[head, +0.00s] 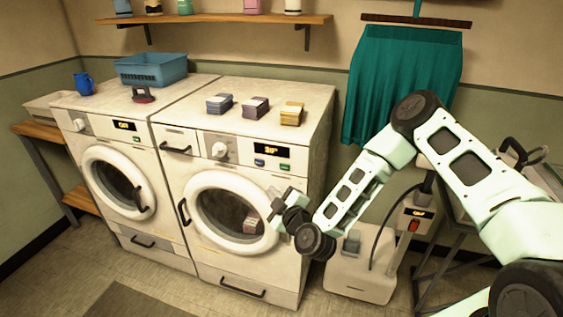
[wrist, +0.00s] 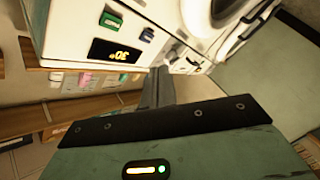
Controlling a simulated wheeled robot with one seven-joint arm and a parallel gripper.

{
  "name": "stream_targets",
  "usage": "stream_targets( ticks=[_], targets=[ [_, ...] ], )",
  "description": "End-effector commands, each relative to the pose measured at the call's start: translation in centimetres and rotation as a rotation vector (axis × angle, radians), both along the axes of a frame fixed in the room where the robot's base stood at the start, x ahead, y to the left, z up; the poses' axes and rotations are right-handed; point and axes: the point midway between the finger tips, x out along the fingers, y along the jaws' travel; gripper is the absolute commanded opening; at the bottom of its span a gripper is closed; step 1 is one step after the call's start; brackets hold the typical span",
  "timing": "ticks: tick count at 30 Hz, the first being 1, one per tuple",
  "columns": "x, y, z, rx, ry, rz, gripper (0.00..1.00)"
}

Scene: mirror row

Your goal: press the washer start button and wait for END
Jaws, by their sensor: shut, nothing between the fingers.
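The right front-loading machine (head: 235,262) has a knob, a lit display (head: 271,151) and two small buttons below it, one blue (head: 259,162) and one green (head: 283,168). In the wrist view its display (wrist: 115,52) is upside down and appears to read 30°. The green button (wrist: 110,19) and blue button (wrist: 147,34) show there too. My gripper (head: 276,208) is in front of this machine's round door, below the button panel, apart from both buttons. Its dark fingers (wrist: 160,80) are shut and empty.
A similar machine (head: 125,200) stands at left with its own lit display. Small boxes (head: 255,107) and a blue basket (head: 152,68) sit on top. A teal cloth (head: 400,80) hangs at right. A white unit with a red switch (head: 413,225) stands behind my arm.

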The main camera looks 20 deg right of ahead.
Motion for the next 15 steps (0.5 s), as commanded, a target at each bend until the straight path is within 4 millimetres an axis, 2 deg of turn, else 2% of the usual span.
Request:
stream_targets(
  ticks=[10,15],
  targets=[
    [0.06,-0.09,-0.02,0.000,-0.002,-0.003,0.00],
    [0.83,-0.66,-0.06,0.000,-0.003,-0.004,0.00]
  ],
)
